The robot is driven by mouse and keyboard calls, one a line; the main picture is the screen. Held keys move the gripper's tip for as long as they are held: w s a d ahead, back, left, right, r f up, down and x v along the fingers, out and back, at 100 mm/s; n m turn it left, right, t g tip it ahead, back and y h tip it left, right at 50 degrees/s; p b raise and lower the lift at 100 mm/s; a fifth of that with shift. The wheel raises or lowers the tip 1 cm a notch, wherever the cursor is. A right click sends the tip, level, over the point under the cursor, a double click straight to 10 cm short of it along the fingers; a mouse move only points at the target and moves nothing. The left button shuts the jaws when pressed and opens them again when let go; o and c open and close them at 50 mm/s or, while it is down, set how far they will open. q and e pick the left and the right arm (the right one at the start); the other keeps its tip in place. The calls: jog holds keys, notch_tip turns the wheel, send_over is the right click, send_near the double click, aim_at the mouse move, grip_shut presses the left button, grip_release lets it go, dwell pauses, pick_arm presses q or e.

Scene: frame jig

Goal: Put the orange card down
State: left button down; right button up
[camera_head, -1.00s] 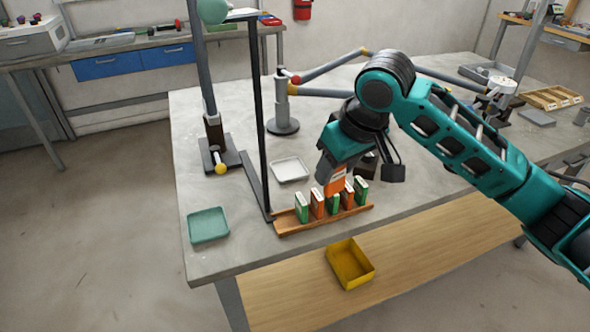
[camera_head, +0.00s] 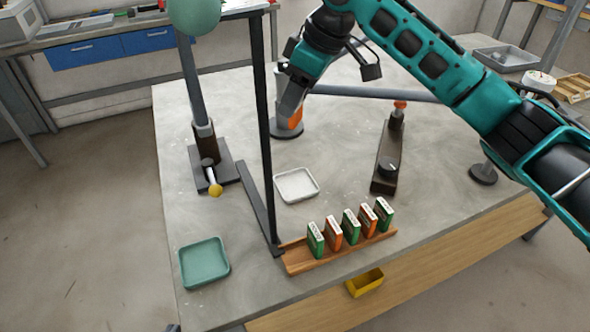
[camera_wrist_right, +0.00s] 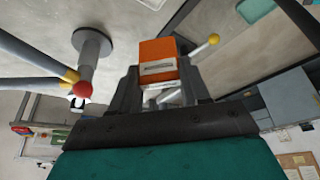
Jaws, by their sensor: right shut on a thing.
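My right gripper (camera_head: 290,104) is shut on the orange card (camera_head: 295,117), in the air over the back part of the table. In the right wrist view the orange card (camera_wrist_right: 157,58) shows between the fingers, with a pale label band across it. The wooden rack (camera_head: 300,264) stands near the table's front edge and holds several upright green and orange cards. A white tray (camera_head: 297,185) lies empty behind the rack, and a teal tray (camera_head: 204,262) lies empty at the front left. My left gripper is not in view.
A dark upright post (camera_head: 262,130) stands left of the rack. A grey post with a yellow-tipped lever (camera_head: 215,190) is further left. A dark block with a red knob (camera_head: 388,155) stands right of the white tray. A yellow bin (camera_head: 365,282) sits below the table's edge.

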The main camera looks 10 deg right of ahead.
notch_tip(320, 180, down, 16)
jog(key=shift+r+b, duration=0.15)
jog(key=shift+b, duration=0.45)
jog(key=shift+f, duration=0.5)
jog(key=shift+f, duration=0.1)
jog(key=o, duration=1)
jog(key=p+v, duration=0.1)
jog(key=v, duration=1.1)
